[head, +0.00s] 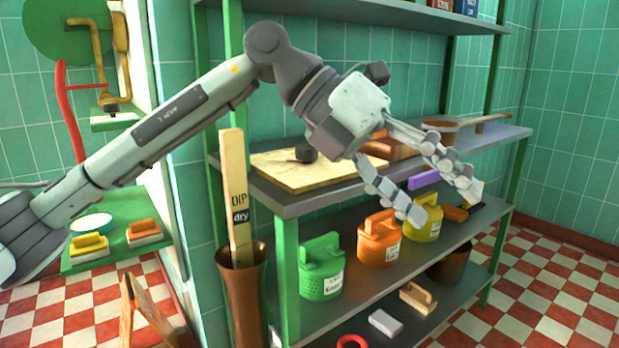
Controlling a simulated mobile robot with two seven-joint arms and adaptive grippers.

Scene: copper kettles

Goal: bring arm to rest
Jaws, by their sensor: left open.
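My left arm comes in from the left and reaches across the front of a green-framed shelf rack. Its gripper (442,198) is open and empty, with the two fingers apart. In the picture the fingers overlap the middle and upper shelves, in front of a yellow canister (427,226) and an orange canister (378,242). I cannot tell whether the fingers touch anything. My right gripper is not in view.
A green canister (321,268) stands on the middle shelf. A board (290,172) and a long-handled pan (452,127) lie on the shelf above. A wooden plank (234,185) stands in a tall copper container (242,290). Checkered floor (540,300) is clear at right.

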